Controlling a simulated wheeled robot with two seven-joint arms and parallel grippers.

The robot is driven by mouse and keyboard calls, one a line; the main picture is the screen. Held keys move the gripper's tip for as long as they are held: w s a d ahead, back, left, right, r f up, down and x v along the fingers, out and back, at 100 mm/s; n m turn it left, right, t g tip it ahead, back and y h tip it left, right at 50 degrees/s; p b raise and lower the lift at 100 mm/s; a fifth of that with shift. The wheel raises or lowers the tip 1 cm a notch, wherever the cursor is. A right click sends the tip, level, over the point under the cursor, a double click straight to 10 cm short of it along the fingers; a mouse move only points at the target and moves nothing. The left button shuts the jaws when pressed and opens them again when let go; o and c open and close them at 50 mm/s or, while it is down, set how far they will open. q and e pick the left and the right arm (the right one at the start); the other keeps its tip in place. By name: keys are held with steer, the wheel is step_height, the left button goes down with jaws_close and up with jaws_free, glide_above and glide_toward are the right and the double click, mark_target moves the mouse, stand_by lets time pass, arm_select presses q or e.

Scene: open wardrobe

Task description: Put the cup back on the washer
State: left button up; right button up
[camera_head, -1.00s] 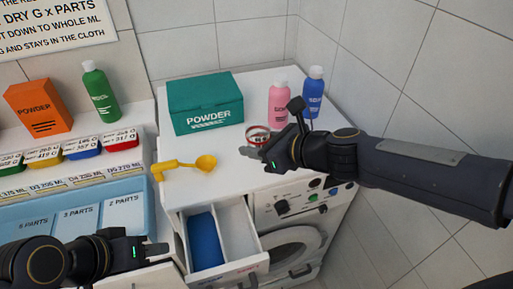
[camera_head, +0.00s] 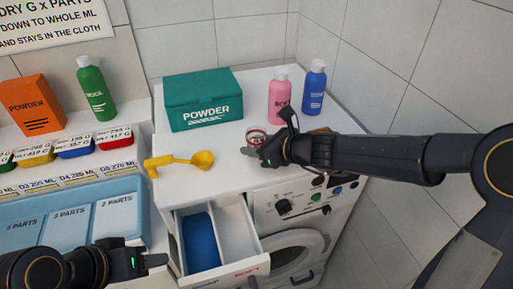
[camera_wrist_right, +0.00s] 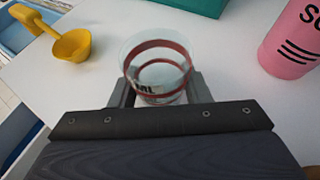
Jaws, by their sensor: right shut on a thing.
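The cup is a clear measuring cup with red bands (camera_wrist_right: 158,68). In the right wrist view it sits upright between the fingers of my right gripper (camera_wrist_right: 160,92), which is shut on it. In the head view the cup (camera_head: 256,138) shows just beyond my right gripper (camera_head: 258,152), over the white top of the washer (camera_head: 225,168). I cannot tell whether its base touches the top. My left gripper (camera_head: 150,262) is at the lower left, in front of the blue tray and away from the cup; its finger opening is not clear.
A yellow scoop (camera_head: 190,160) lies left of the cup. A green powder box (camera_head: 203,100) stands behind, with pink (camera_head: 279,98) and blue (camera_head: 314,88) bottles at the back right. The washer's drawer (camera_head: 220,240) is pulled open in front.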

steer(key=shift+f, duration=0.15)
steer(key=o, duration=1)
steer(key=shift+o, duration=0.2)
